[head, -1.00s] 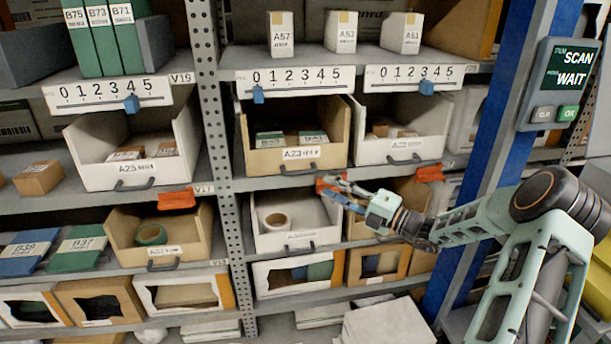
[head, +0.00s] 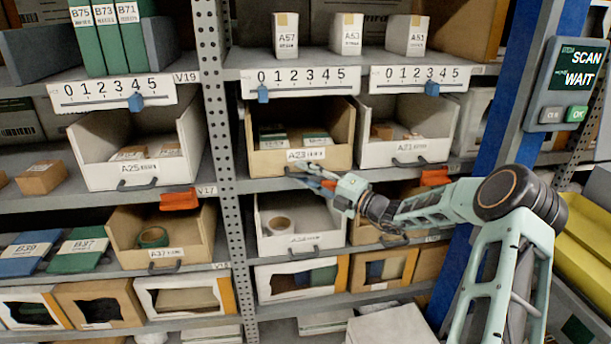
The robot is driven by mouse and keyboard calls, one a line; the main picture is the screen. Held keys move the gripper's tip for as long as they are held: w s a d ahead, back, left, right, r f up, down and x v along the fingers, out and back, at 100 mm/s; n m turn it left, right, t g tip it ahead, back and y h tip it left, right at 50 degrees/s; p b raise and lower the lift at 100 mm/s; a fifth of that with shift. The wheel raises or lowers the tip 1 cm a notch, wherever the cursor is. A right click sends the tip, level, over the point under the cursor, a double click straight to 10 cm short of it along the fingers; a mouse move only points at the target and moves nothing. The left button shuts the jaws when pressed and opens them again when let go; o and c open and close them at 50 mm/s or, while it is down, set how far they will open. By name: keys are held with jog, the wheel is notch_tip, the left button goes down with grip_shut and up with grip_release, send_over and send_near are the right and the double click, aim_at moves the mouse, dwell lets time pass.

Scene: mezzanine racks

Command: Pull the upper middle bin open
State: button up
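The upper middle bin is a tan bin (head: 265,163) labelled A23, on the upper bin shelf between two white bins. It holds small green-and-white boxes. Its front handle is mostly hidden by my gripper (head: 298,174), which reaches in from the right at the bin's lower front edge. The fingertips overlap the handle area in this view. I cannot tell whether they touch the handle or how wide the fingers stand.
A white bin (head: 400,152) stands to the right and another white bin (head: 100,178) to the left, beyond a perforated post (head: 213,90). Below is a white bin (head: 302,243) with a tape roll. An orange clip (head: 434,177) hangs at the shelf edge. A blue post (head: 515,90) stands right.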

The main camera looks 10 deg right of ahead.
grip_shut()
dwell(0.3)
jog(key=shift+s+r+p, duration=0.1)
jog(key=shift+s+p, duration=0.4)
jog(key=s+p, duration=1.5)
jog(key=s, duration=1.6)
jog(key=shift+s+p, duration=0.15)
jog(key=shift+p, duration=0.25)
grip_release()
